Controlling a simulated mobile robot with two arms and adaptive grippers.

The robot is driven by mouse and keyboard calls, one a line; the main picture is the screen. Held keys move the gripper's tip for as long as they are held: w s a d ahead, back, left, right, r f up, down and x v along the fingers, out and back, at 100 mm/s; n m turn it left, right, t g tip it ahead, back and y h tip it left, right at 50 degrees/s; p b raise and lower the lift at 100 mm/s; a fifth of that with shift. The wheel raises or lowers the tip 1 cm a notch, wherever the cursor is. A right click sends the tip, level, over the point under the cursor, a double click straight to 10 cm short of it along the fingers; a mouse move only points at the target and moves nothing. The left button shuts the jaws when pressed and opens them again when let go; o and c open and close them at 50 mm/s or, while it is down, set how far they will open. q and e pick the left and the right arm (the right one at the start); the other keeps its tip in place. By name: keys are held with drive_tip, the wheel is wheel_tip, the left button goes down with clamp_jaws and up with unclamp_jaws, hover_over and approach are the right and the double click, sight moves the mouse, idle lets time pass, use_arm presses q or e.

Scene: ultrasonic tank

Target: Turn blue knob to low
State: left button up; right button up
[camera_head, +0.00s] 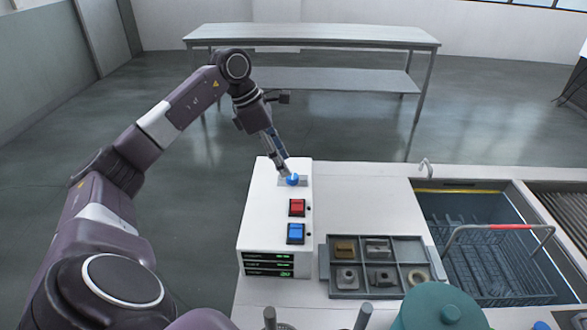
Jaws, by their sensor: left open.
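The blue knob (292,180) is a small round dial with a light pointer mark, at the far end of the top of a white control box (268,195). My left gripper (283,171) reaches down from the upper left, with its fingertips right at the knob. It is open. Whether the fingers touch the knob is too small to tell. The fingers hide part of the area just behind the knob. My right gripper is not identifiable in this view.
On the box are a red switch (297,207), a blue switch (295,233) and green displays (268,264). To the right are a dark divided tray (346,294) with metal parts, and a sink tank (433,197) with a wire basket (495,268). A teal round object (440,308) stands in front.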

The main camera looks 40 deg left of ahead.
sight(292, 176)
use_arm(q)
drive_tip(key=x, duration=0.5)
drive_tip(key=shift+w+p, duration=0.2)
drive_tip(key=shift+p, duration=0.2)
drive_tip(key=shift+c, duration=0.2)
clamp_jaws()
